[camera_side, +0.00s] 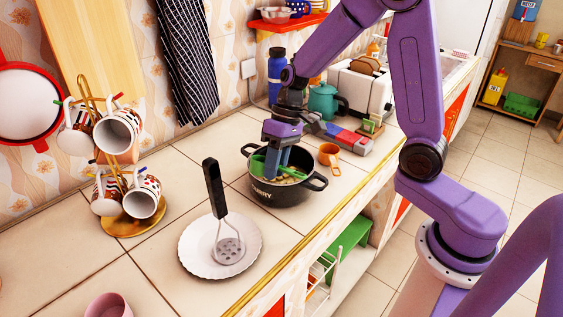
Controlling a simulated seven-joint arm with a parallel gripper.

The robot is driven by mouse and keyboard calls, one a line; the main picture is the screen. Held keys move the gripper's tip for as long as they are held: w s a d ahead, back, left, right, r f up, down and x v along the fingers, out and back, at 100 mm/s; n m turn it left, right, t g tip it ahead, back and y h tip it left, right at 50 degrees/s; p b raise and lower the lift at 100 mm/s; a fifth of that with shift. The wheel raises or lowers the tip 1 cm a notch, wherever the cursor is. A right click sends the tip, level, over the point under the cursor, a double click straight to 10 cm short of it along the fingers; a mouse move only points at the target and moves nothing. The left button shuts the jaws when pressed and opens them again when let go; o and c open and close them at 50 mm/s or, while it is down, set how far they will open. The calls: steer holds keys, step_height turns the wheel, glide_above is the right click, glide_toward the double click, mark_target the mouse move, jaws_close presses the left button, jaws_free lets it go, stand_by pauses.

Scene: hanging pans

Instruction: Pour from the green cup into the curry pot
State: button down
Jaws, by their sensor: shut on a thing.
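The black curry pot (283,194) stands on the tiled counter, with a handle on each side and light lettering on its front. Some brownish and orange contents show inside it. My gripper (273,167) points down into the pot's mouth. It is shut on the green cup (258,166), which is at the left inside of the pot opening, partly hidden by the fingers and the rim. The cup looks tilted, but I cannot tell how far or whether anything is flowing from it.
A white plate (193,247) with a black-handled masher (215,190) sits left of the pot. A mug rack (134,225) stands further left. Right of the pot is an orange cup (328,153); behind are a blue bottle (277,72), a teal kettle (322,103) and a toaster (357,92).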

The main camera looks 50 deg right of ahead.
steer(key=shift+s+a+f+t+h, duration=0.15)
steer(key=shift+a+f+h, duration=0.25)
steer(key=shift+a+h, duration=0.3)
steer(key=shift+s+a+f+t+h, duration=0.1)
steer(key=shift+a+f+h, duration=0.35)
steer(key=shift+a+h, duration=0.3)
steer(key=shift+s+a+f+t+h, duration=0.15)
steer(key=shift+a+f+h, duration=0.35)
steer(key=shift+h, duration=0.35)
steer(key=shift+w+r, duration=0.1)
